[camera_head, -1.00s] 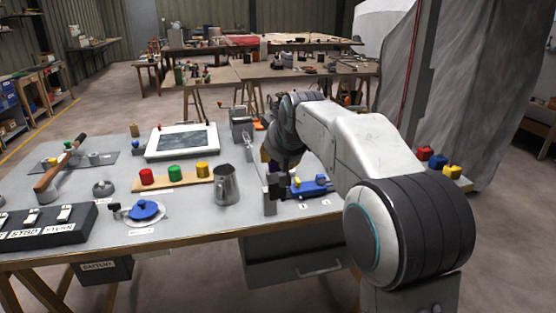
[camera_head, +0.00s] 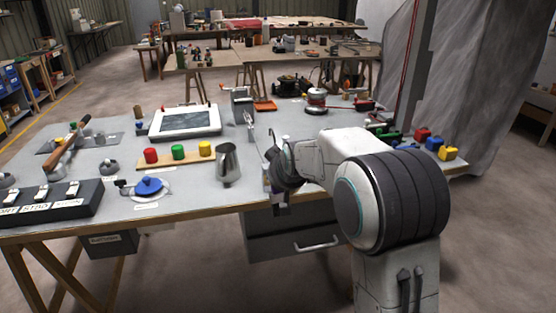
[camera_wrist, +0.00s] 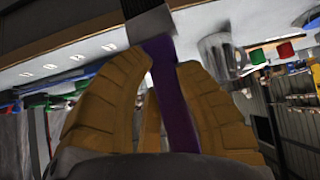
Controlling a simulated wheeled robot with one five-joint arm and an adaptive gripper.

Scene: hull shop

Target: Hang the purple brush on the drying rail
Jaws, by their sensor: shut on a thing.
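My gripper (camera_wrist: 163,66) has two ribbed tan fingers, shut on the purple brush (camera_wrist: 181,108). In the wrist view the brush's purple handle runs up between the fingers to a pale grey block (camera_wrist: 149,22); I cannot tell whether that block is part of the brush. In the head view my gripper (camera_head: 272,184) is at the bench's front edge, right of the steel jug, mostly hidden by my wrist. The brush is hardly visible there. I cannot make out the drying rail with certainty in either view.
A steel jug (camera_head: 228,164) stands left of my gripper. A grey drawer (camera_head: 291,237) hangs below the edge. Red, blue and yellow blocks (camera_head: 436,145) sit at the right.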

